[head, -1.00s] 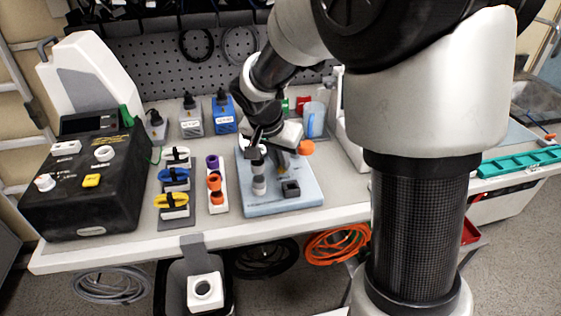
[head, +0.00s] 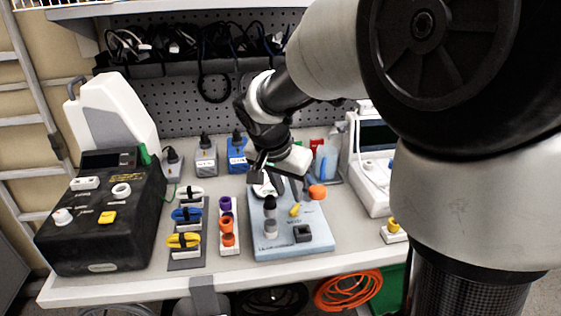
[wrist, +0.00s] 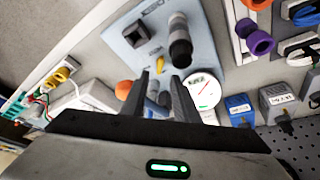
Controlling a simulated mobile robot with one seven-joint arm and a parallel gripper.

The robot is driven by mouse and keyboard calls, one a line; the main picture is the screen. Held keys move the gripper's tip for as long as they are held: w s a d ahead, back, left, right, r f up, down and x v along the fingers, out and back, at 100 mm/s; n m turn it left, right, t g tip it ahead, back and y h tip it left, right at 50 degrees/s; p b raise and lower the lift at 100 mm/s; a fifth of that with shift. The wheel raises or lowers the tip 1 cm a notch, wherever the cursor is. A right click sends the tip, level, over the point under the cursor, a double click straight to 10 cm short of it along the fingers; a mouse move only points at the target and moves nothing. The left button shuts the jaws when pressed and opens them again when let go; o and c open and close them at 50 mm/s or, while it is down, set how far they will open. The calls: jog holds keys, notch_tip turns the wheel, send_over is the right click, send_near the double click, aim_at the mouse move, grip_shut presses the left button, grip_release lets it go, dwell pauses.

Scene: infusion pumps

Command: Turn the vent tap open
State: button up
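A light blue board (head: 262,245) lies on the bench. On it a small yellow handle (head: 295,210), which looks like a tap, sits right of the black-topped grey cylinders (head: 270,228); I cannot read which part is marked vent. The yellow handle also shows in the wrist view (wrist: 155,52), beyond the fingertips. My gripper (head: 276,180) is over the back of the board. In the wrist view my gripper (wrist: 160,75) has its fingers apart, with a grey-blue part behind the gap. Contact with that part cannot be told. A round white gauge (wrist: 203,90) is beside the fingers.
An orange knob (head: 317,191) is at the board's back right, and a dark square block (head: 303,234) at its front. Left of the board stands a rack with purple and orange rings (head: 227,232). A white device (head: 370,165) stands to the right.

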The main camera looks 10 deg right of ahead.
jog(key=p+v, duration=0.1)
jog(key=v, duration=0.9)
jog(key=shift+r, duration=0.25)
jog(key=s+d+n+t+y, duration=0.15)
jog(key=s+n, duration=0.25)
jog(key=s, duration=0.5)
jog(key=s+d+n+y, duration=0.1)
jog(key=s+d+n, duration=0.2)
jog(key=s, duration=0.5)
notch_tip(320, 180, up, 14)
jog(key=s+p, duration=0.1)
jog(key=p, duration=1.4)
jog(key=shift+n, duration=0.4)
jog(key=shift+t, duration=0.25)
